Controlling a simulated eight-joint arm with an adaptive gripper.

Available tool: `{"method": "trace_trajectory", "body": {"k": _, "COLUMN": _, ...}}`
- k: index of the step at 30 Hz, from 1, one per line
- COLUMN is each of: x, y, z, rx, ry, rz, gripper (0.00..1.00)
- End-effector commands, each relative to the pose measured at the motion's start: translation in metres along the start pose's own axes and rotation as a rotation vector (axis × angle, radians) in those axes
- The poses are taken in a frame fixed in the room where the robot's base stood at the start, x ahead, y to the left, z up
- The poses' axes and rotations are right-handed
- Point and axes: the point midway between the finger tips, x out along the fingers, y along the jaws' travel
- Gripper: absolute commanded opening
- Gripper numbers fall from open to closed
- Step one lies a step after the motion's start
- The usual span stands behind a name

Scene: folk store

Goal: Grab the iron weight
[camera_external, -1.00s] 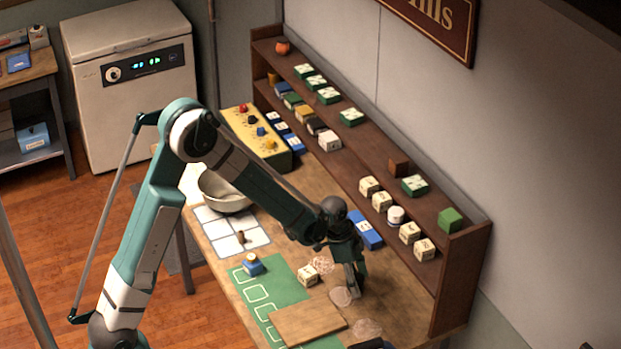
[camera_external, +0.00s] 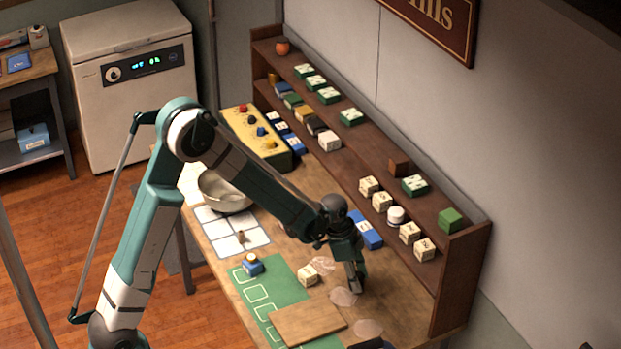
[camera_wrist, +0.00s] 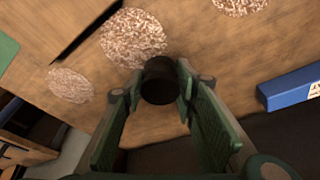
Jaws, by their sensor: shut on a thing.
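The iron weight (camera_wrist: 159,82) is a small dark cylinder between my fingertips in the wrist view. My gripper (camera_wrist: 157,88) is shut on it, with one green-padded finger on each side. In the external view my gripper (camera_external: 356,283) points down over the right part of the wooden table, in front of the shelf. The weight cannot be made out there. I cannot tell whether it still touches the table.
Speckled round patches (camera_wrist: 133,37) lie on the table close by. A blue box (camera_external: 365,231) stands behind the gripper, by the wooden shelf (camera_external: 462,270) with many small boxes. A cream block (camera_external: 307,276), green mat (camera_external: 243,274) and wooden board (camera_external: 306,323) lie left and in front.

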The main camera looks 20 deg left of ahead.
Motion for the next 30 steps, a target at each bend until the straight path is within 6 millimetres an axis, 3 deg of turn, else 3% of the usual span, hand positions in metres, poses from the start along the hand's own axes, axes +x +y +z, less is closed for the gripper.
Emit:
{"method": "trace_trajectory", "body": {"k": 19, "x": -0.072, "y": 0.000, "z": -0.020, "rx": 0.000, "ry": 0.000, "rz": 0.000, "gripper": 0.05}}
{"method": "trace_trajectory", "body": {"k": 30, "x": -0.088, "y": 0.000, "z": -0.025, "rx": 0.000, "ry": 0.000, "rz": 0.000, "gripper": 0.05}}
